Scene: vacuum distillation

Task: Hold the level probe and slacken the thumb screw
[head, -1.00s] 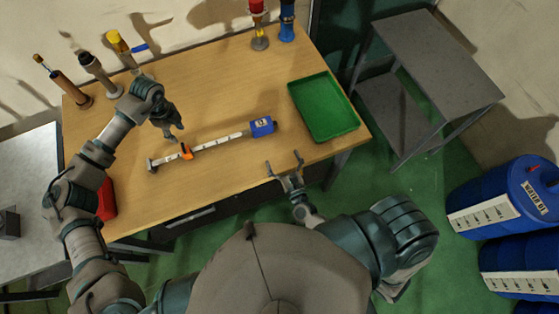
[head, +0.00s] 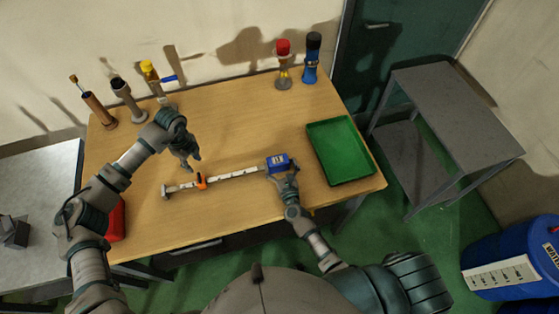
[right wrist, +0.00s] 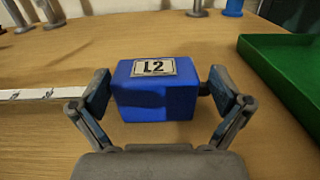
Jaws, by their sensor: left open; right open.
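The level probe lies on the wooden table. It has a blue head (head: 278,162) labelled L2, a white marked rod (head: 232,176), an orange piece (head: 201,181) near its left part and a grey end at the far left. My left gripper (head: 190,164) is above the table, just behind the orange piece, open and empty.
A green tray (head: 312,140) lies right of the probe. Several upright fittings stand along the back edge, including a red-topped one (head: 283,62) and a blue one (head: 311,60). A red object (head: 116,220) is at the left edge. A grey shelf stands right of the table.

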